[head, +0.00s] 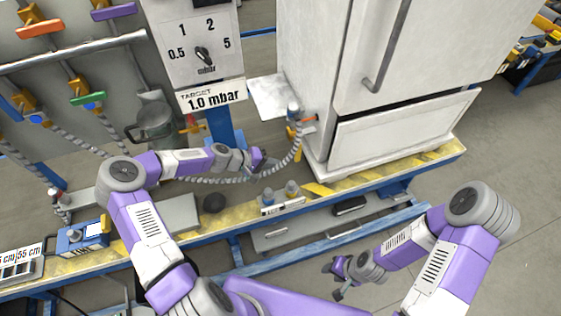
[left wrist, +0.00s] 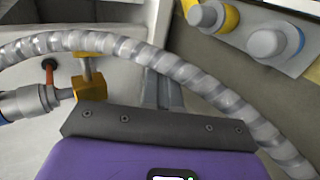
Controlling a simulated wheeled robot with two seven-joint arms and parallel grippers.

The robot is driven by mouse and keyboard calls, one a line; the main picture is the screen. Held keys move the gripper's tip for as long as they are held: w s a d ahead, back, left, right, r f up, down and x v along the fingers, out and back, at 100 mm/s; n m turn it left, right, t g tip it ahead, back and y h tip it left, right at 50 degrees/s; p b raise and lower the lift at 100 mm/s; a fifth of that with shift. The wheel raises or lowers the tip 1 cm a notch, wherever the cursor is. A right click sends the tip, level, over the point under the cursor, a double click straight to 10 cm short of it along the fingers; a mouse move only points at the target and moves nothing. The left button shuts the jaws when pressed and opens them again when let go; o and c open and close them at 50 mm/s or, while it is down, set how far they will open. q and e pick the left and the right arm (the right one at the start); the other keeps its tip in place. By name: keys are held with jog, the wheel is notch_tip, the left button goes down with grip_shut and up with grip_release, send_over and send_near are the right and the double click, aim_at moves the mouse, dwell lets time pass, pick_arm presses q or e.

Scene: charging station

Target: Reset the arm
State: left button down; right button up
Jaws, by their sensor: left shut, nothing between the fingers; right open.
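My left arm reaches over the workbench in the head view. Its gripper (head: 262,163) is near the ribbed grey hose (head: 217,181), in front of the white cabinet. In the left wrist view the left gripper's fingers (left wrist: 163,92) are together and empty, and the hose (left wrist: 150,55) arches across just in front of them. I cannot tell whether they touch it. My right gripper (head: 338,280) is open and empty, low in front of the bench over the grey floor.
The white cabinet (head: 360,70) stands at the back. A dial panel (head: 202,50) marked "TARGET 1.0 mbar" is left of it. A small block with two grey knobs (head: 283,202) sits at the bench's front edge. Bare floor (head: 490,160) lies right.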

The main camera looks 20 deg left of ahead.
pick_arm(q)
jog(key=s+a+p, duration=0.1)
jog(key=s+a, duration=0.4)
jog(key=a, duration=0.2)
jog(key=shift+a+p, duration=0.2)
jog(key=shift+p, duration=0.15)
jog(key=shift+m+g, duration=0.4)
jog(key=shift+g, duration=0.4)
jog(key=d, duration=0.2)
jog(key=s+d+f, duration=0.1)
jog(key=d, duration=0.1)
jog(key=s+d, duration=0.1)
jog(key=d, duration=0.1)
jog(key=shift+s+f+p, duration=0.1)
jog(key=shift+f+p, duration=0.25)
jog(key=shift+f, duration=0.05)
jog(key=s+d+f+m+g+y+p, duration=0.25)
jog(key=s+d+f+g, duration=0.2)
jog(key=s+d, duration=0.7)
jog(key=s+a+y, duration=0.1)
jog(key=s+y, duration=0.1)
jog(key=s, duration=0.6)
jog(key=shift+s+a+m+y, duration=0.25)
jog(key=shift+s+m+y, duration=0.1)
jog(key=shift+s+m, duration=0.1)
